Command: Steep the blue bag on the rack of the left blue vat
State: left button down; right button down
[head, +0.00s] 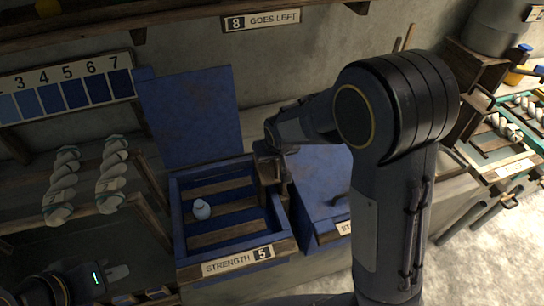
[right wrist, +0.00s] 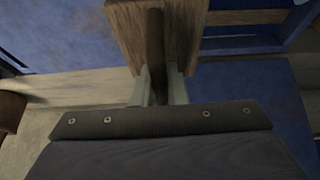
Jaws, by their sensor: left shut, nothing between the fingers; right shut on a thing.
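The left blue vat (head: 178,222) stands open, its lid (head: 190,115) upright at the back and a "STRENGTH 5" label on its front. A slatted wooden rack (head: 225,238) shows inside it. The small pale blue bag (head: 202,209) sits on the rack, toward the left. My right gripper (head: 270,150) is at the vat's right rear corner. In the right wrist view it is shut on a dark handle (right wrist: 155,50) in front of a wooden block (right wrist: 190,35). My left gripper (head: 119,273) is shut and empty, low at the left, away from the vat.
A second blue vat (head: 325,180) with its lid down stands to the right, partly hidden by my right arm. Twisted pale skeins (head: 112,175) rest on a wooden stand at the left.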

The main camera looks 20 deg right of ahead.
notch_tip(320, 180, up, 7)
jog(key=p, duration=0.5)
jog(key=shift+w+r, duration=0.1)
jog(key=shift+r, duration=0.1)
jog(key=shift+c, duration=1)
grip_release()
jog(key=shift+f, duration=0.15)
notch_tip(320, 180, up, 7)
jog(key=p, duration=0.5)
jog(key=shift+p, duration=0.35)
